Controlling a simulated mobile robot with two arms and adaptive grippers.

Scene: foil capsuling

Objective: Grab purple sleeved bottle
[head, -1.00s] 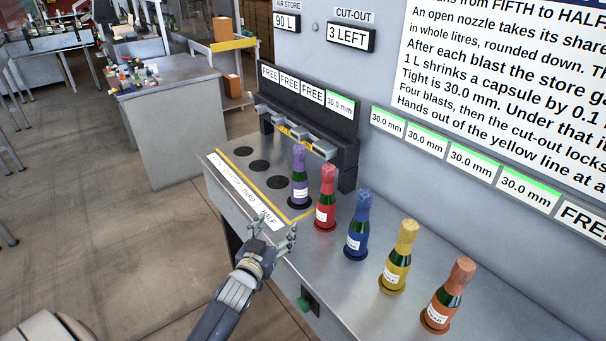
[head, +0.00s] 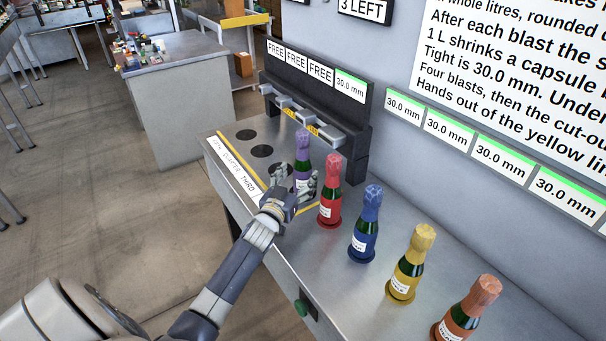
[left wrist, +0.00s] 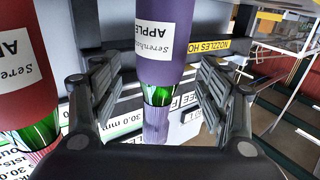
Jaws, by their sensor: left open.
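The purple sleeved bottle (head: 304,150) stands upright at the near end of the row of dark spots, inside the yellow line, under the nozzle rack. My left gripper (head: 294,186) is open at this bottle in the head view, and its fingers partly hide the lower part. In the left wrist view the purple bottle (left wrist: 165,40) appears upside down between the two open finger pads, with a gap visible on each side. My right gripper is not in view.
A red bottle (head: 331,190) stands close to the right of the purple one. Blue (head: 366,225), yellow (head: 411,263) and orange (head: 468,309) bottles follow along the bench. The nozzle rack (head: 318,92) stands behind. Several dark spots lie free to the left.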

